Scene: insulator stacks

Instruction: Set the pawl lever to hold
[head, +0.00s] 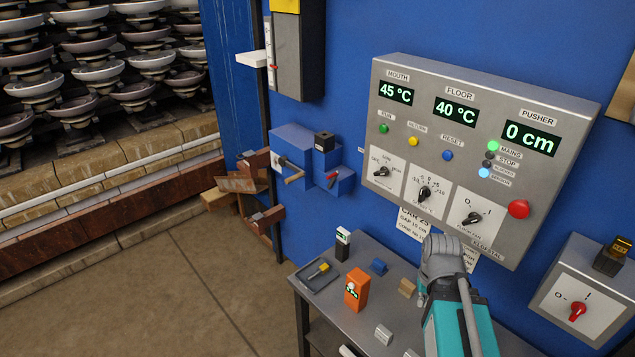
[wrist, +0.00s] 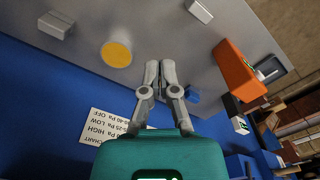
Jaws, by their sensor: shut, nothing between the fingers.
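Two blue boxes with levers are on the blue wall in the head view. The right, lower box has a red-handled lever (head: 333,179), tilted. Their lettering is too small to read, so I cannot tell which is the pawl lever or its set position. My gripper (wrist: 160,66) is shut and empty in the wrist view, its fingertips together over the grey table. It is apart from both levers, which stand left of my arm in the head view.
The grey table (head: 330,253) holds an orange device (head: 356,289), a tray (head: 314,277) and small blocks. A control panel (head: 388,213) juts from the wall above. A switch box (head: 549,301) is at the right. The floor (head: 190,290) left of the table is clear.

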